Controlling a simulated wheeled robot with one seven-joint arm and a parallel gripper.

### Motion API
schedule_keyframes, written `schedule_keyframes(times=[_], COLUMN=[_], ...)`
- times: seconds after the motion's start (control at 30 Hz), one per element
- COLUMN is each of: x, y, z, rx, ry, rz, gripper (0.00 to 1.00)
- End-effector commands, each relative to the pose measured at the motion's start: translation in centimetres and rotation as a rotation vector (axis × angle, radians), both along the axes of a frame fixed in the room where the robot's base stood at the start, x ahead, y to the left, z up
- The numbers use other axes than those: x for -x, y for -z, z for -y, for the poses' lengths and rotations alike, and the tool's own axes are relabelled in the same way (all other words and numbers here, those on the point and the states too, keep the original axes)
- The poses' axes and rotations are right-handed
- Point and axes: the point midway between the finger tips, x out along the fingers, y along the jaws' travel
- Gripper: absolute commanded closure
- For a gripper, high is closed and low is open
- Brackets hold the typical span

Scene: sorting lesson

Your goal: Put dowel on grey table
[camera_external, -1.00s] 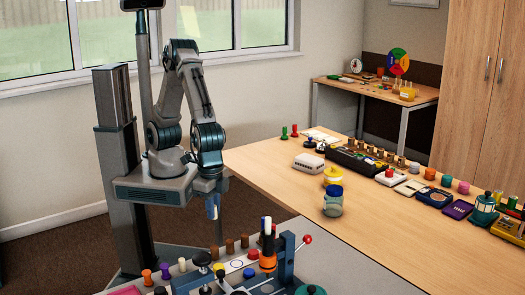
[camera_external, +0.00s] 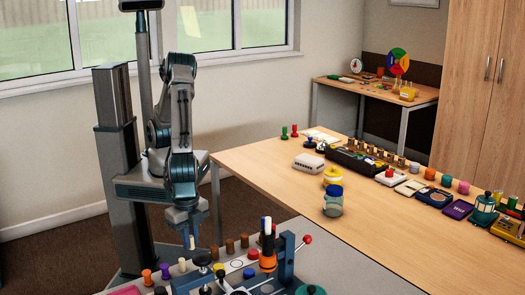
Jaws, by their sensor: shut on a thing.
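My gripper (camera_external: 190,238) points down just above the back left edge of the grey table (camera_external: 375,282). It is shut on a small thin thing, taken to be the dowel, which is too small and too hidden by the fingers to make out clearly. Its lower end looks apart from the tabletop, but the exact gap cannot be told.
Brown cylinders (camera_external: 230,246), a cream peg (camera_external: 182,265) and an orange peg (camera_external: 147,277) stand along the grey table's back edge. The wooden table (camera_external: 400,225) behind carries jars and boxes.

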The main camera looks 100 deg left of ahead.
Motion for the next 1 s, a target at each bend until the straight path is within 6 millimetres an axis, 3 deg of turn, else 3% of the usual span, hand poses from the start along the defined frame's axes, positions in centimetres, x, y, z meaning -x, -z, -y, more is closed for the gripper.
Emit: schedule_keyframes(times=[0.17,0.53,0.9,0.93,1.0], x=[-1.8,-1.9,-1.9,-1.9,-1.9], y=[1.1,5.1,5.6,5.5,5.5], z=[-0.1,-0.2,-0.1,-0.1,-0.1], rx=[0.000,-0.002,0.000,0.001,0.001], ry=[0.000,0.002,0.001,0.001,0.001], rz=[0.000,-0.001,0.000,0.001,0.001], gripper=[1.00,1.00,1.00,0.80,0.64])
